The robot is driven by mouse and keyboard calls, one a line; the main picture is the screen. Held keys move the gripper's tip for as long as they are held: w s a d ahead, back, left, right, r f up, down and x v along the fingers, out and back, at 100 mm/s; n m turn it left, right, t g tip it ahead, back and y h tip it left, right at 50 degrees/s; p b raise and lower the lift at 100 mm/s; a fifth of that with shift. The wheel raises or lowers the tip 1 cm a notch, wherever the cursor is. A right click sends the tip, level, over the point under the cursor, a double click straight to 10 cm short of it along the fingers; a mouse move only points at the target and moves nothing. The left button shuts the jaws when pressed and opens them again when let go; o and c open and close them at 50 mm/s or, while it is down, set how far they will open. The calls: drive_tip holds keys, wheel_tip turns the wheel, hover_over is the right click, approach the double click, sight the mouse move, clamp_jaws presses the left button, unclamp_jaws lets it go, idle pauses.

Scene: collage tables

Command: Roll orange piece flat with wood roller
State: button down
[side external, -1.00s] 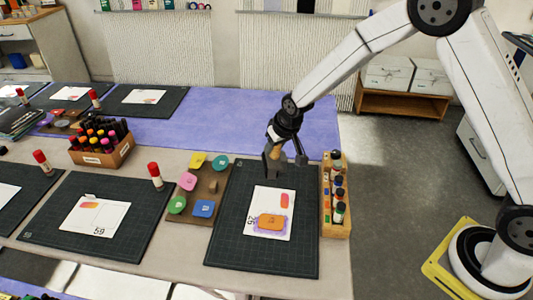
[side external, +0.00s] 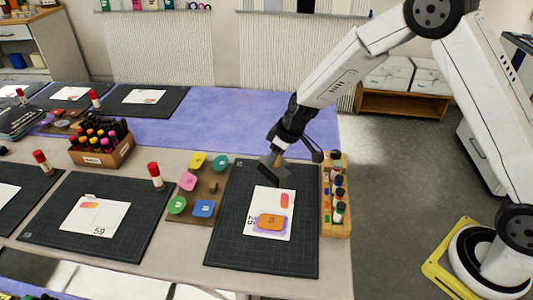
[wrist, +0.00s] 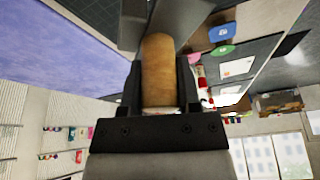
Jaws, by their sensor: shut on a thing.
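The orange piece (side external: 271,219) lies on a purple patch on the lower part of a white card (side external: 253,204). The card lies on a dark gridded cutting mat (side external: 232,245). My gripper (side external: 281,150) is above the far part of the mat, beyond the card and apart from the orange piece. In the wrist view my gripper (wrist: 160,88) is shut on a wooden cylinder (wrist: 157,60), seemingly the wood roller's handle. A grey, flat-looking part (wrist: 180,14) shows at its far end, partly cut off by the frame.
A wooden rack of bottles (side external: 326,220) stands along the mat's right edge. A brown board (side external: 212,187) with several coloured pieces lies to its left. A glue stick (side external: 155,175) and a box of markers (side external: 104,157) stand farther left.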

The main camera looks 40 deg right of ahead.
drive_tip(key=n, duration=0.2)
drive_tip(key=s+a+f+n+g+y, duration=0.1)
drive_tip(key=n, duration=0.3)
drive_tip(key=shift+s+a+f+n+g, duration=0.2)
drive_tip(key=shift+s+f+n+g, duration=0.05)
drive_tip(key=shift+n+g, duration=0.15)
drive_tip(key=s+a+f+n+g, duration=0.1)
drive_tip(key=s+a+n+g, duration=0.1)
drive_tip(key=n, duration=0.8)
drive_tip(key=s+a+f+n+g+h, duration=0.1)
drive_tip(key=s+a+n+g, duration=0.1)
drive_tip(key=n, duration=0.8)
drive_tip(key=shift+s+a+f+g+h, duration=0.15)
drive_tip(key=shift+s+a+g+h, duration=0.2)
drive_tip(key=shift+a+g, duration=0.35)
drive_tip(key=shift+f, duration=0.15)
drive_tip(key=shift+f, duration=2.45)
drive_tip(key=shift+f, duration=0.5)
